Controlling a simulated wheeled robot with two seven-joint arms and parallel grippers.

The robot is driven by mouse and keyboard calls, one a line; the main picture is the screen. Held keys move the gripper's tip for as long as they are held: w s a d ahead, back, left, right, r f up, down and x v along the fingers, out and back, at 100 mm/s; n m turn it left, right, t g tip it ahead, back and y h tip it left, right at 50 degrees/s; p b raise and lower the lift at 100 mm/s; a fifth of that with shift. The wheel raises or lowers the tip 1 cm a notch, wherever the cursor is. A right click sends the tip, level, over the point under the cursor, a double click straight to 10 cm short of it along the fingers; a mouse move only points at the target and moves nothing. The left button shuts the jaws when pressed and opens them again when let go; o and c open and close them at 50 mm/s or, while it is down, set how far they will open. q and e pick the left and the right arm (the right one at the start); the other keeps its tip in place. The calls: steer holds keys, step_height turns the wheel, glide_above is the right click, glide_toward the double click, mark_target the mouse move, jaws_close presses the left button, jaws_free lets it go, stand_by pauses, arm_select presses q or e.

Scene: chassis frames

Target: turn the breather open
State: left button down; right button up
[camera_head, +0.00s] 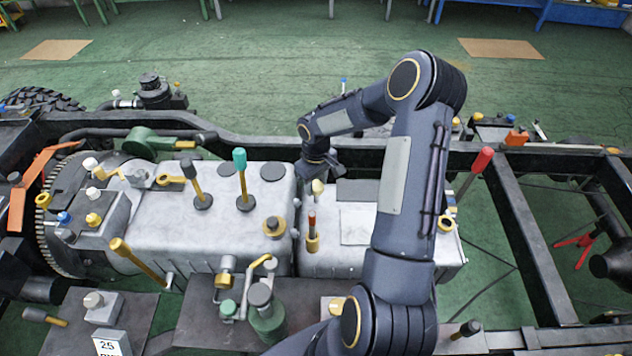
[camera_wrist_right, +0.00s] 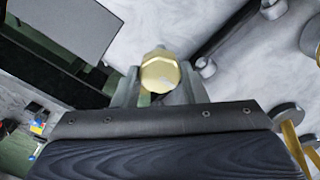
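The breather seems to be a pale brass cap (camera_head: 318,187) standing on the grey housing near the middle of the head view. In the right wrist view its faceted top (camera_wrist_right: 160,73) shows between the two finger plates of my right gripper (camera_wrist_right: 160,88). The fingers stand close on both sides of it; I cannot tell whether they touch it. In the head view my right gripper (camera_head: 321,168) points down right over the cap, and its fingertips are mostly hidden. My left gripper is not in the head view.
A red-tipped brass lever (camera_head: 312,232) stands just in front of the cap. A green-tipped lever (camera_head: 241,175) and a dark-knobbed lever (camera_head: 193,182) stand to the left. A red-handled lever (camera_head: 474,172) stands to the right of my arm. A dark frame rail (camera_head: 540,148) runs behind.

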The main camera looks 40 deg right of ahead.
steer(key=c, duration=0.4)
steer(key=shift+n, duration=0.3)
steer(key=n+b, duration=0.1)
steer(key=n, duration=0.1)
steer(key=shift+n, duration=0.3)
steer(key=n+b, duration=0.1)
steer(key=n, duration=0.3)
steer(key=shift+n, duration=0.3)
steer(key=n, duration=0.4)
steer(key=shift+n, duration=0.3)
steer(key=n, duration=0.5)
steer(key=shift+n, duration=0.3)
